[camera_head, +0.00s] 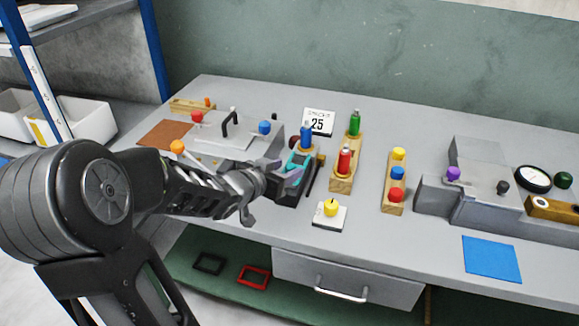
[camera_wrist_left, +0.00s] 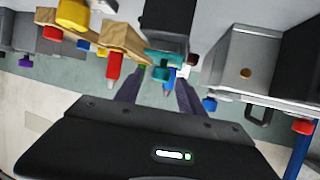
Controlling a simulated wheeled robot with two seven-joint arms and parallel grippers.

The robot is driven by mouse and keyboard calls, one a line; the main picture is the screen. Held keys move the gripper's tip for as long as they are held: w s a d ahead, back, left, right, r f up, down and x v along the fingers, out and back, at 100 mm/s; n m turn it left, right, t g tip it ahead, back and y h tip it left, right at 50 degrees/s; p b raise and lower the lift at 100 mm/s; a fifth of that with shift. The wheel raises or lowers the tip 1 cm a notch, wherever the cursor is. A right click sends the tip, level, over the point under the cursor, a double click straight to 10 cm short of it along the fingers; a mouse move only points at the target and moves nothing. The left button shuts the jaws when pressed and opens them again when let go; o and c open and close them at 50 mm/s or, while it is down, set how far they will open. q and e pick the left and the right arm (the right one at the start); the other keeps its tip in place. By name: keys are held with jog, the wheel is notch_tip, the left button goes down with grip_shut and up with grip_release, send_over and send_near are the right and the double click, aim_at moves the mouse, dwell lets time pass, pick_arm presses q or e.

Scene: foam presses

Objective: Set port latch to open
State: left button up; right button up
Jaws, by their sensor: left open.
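A grey press (camera_head: 235,132) with a black handle, a red knob (camera_head: 197,117), a blue knob (camera_head: 265,127) and an orange knob (camera_head: 177,146) stands to the left, partly hidden by my arm. I cannot tell which part is the port latch. My right gripper is out of view.
Wooden racks with coloured bottles (camera_head: 344,160) and knobs (camera_head: 398,172) stand right of the gripper. A yellow knob on a white plate (camera_head: 330,215) is near the front edge. A second grey press (camera_head: 480,180) and a blue mat (camera_head: 491,259) are at the right.

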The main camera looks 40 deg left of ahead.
pick_arm(q)
jog(key=p+v, duration=0.1)
jog(key=v, duration=0.4)
dwell(0.5)
